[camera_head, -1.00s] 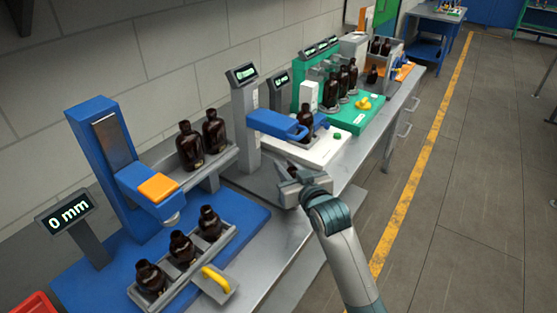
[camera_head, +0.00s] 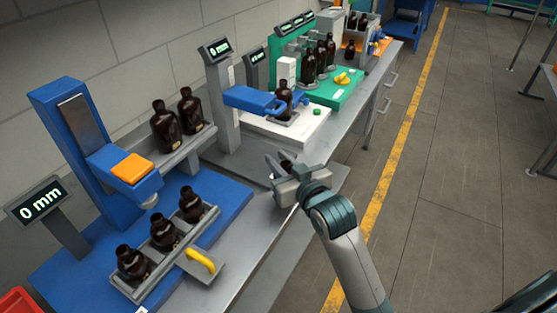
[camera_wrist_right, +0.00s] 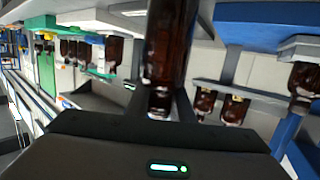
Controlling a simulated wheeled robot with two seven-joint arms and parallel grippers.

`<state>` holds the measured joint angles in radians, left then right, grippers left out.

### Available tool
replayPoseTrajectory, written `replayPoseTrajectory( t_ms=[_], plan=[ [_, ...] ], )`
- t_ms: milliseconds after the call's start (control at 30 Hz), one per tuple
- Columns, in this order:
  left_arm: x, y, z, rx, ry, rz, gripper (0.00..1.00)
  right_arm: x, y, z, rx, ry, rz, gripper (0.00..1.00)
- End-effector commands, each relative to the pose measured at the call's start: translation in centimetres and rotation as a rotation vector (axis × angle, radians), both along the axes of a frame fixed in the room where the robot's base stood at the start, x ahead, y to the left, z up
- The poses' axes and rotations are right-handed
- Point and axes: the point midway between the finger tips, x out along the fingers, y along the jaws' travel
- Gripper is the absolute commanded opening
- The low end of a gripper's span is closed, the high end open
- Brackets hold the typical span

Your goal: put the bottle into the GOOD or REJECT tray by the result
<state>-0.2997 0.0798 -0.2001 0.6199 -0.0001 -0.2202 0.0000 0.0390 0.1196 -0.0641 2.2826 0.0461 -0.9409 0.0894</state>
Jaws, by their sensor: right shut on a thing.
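My right gripper (camera_head: 281,168) is shut on a dark amber bottle (camera_wrist_right: 168,45). In the head view the held bottle (camera_head: 287,165) is mostly hidden by the gripper, beside the grey bench in front of the white station. In the right wrist view it stands large between the fingers, its ends cut off or hidden. Another amber bottle (camera_head: 284,100) stands in the white station (camera_head: 268,131) with blue jaws. No tray marked GOOD or REJECT can be read. My left gripper is not in view.
A blue station (camera_head: 70,120) has a "0 mm" display (camera_head: 40,201). Three bottles stand in its front rack (camera_head: 213,215) with a yellow handle (camera_head: 201,260); two stand on a shelf behind. A green station (camera_head: 330,95) holds more bottles. A red bin (camera_head: 18,302) shows at lower left.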

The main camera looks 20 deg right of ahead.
Motion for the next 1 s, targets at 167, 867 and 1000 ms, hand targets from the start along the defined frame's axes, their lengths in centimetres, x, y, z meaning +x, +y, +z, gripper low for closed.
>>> replayPoseTrajectory(
  t_ms=[167,867,1000],
  plan=[
    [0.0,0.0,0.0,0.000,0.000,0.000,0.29,-0.5,0.4,0.2,0.000,-0.001,-0.003,0.00],
    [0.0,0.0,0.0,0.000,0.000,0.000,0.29,-6.5,2.7,2.4,0.000,-0.001,-0.074,0.00],
    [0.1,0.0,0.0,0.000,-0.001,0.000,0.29,-6.5,2.7,2.4,0.000,-0.001,-0.074,0.00]
  ],
)
